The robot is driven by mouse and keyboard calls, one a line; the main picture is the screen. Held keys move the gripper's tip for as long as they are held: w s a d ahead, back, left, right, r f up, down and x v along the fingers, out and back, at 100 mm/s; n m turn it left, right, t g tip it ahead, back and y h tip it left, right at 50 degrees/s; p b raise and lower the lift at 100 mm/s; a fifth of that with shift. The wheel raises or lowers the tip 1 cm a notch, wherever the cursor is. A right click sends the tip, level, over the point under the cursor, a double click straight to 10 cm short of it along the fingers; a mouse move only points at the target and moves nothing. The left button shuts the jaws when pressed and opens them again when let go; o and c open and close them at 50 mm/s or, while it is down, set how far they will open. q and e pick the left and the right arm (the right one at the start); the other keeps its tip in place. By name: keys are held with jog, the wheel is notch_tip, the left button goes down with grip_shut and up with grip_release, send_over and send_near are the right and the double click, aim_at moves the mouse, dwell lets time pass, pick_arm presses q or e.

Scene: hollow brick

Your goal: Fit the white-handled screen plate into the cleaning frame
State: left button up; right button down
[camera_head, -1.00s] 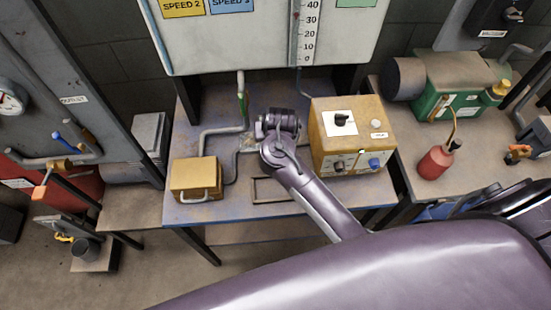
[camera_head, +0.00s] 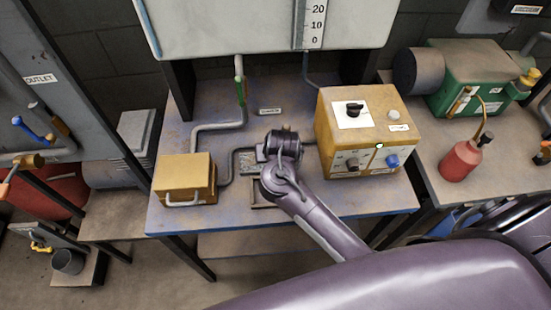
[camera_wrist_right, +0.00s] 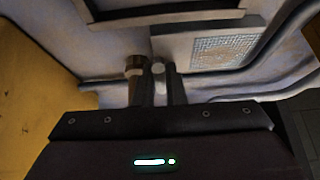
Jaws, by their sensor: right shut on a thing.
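The screen plate (camera_wrist_right: 218,50) is pale grey with a square mesh patch, seen at the upper right in the right wrist view. In the head view it also shows (camera_head: 247,162), partly hidden by my right arm. My right gripper (camera_wrist_right: 155,72) is shut, with a small whitish handle (camera_wrist_right: 158,70) between its fingers, and the plate lies beside them. The cleaning frame (camera_head: 258,206) lies on the table nearer the front edge, mostly covered by my arm; its dark rim (camera_wrist_right: 165,17) shows at the top of the right wrist view. My left gripper is out of view.
A yellow control box (camera_head: 365,130) with knobs stands close right of my right gripper. A smaller yellow box (camera_head: 185,180) with a handle and grey pipes (camera_head: 215,128) are on the left. The table's front edge (camera_head: 200,231) is near the frame.

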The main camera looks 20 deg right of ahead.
jog(key=shift+w, duration=0.1)
jog(key=shift+s, duration=0.2)
jog(key=c, duration=1.5)
grip_release()
jog(key=shift+w+f, duration=0.1)
